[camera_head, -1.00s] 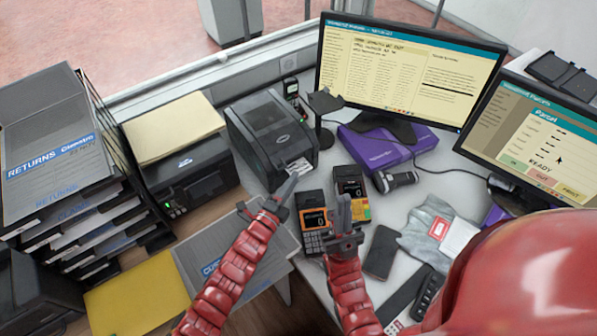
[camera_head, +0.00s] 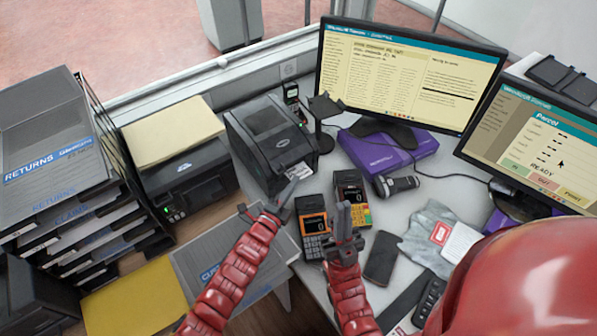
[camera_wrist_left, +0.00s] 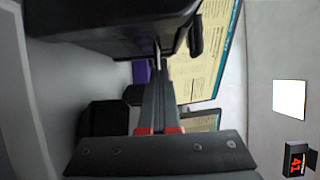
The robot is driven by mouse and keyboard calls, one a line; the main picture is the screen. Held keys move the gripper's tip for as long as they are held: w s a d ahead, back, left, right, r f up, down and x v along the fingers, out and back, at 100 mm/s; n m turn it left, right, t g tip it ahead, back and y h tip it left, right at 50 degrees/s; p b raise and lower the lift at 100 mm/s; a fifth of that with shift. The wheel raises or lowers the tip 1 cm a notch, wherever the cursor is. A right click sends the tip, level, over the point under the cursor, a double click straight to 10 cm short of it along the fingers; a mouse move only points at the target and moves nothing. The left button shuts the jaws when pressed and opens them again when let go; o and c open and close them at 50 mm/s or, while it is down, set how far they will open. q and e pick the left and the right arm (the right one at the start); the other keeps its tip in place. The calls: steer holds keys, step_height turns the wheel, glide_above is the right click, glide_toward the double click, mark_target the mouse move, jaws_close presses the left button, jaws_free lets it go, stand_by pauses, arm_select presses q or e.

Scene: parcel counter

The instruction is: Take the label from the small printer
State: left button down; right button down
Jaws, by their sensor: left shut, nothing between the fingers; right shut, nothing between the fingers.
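The small printer (camera_head: 268,128) is a dark box in the middle of the counter. A white label (camera_head: 299,171) sticks out of its front slot. My left gripper (camera_head: 291,185) is shut and empty, its tips just below the label in the head view; whether they touch it is unclear. In the left wrist view the shut fingers (camera_wrist_left: 157,100) point toward a dark body, likely the printer (camera_wrist_left: 110,28). My right gripper (camera_head: 342,212) is shut and empty, in front of the two card terminals.
An orange-screened terminal (camera_head: 312,225) and a yellow-keyed one (camera_head: 352,195) stand right of my left gripper. A scanner on a stand (camera_head: 323,105) is beside the printer. A larger black printer (camera_head: 190,180) is to the left. A phone (camera_head: 381,258) lies at right.

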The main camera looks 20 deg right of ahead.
stand_by(0.3)
arm_select(q)
steer(key=s+a+r+p, duration=0.3)
steer(key=r+p, duration=0.3)
steer(key=r, duration=0.1)
steer(key=shift+s+a, duration=0.2)
steer(key=shift+s, duration=0.15)
stand_by(0.6)
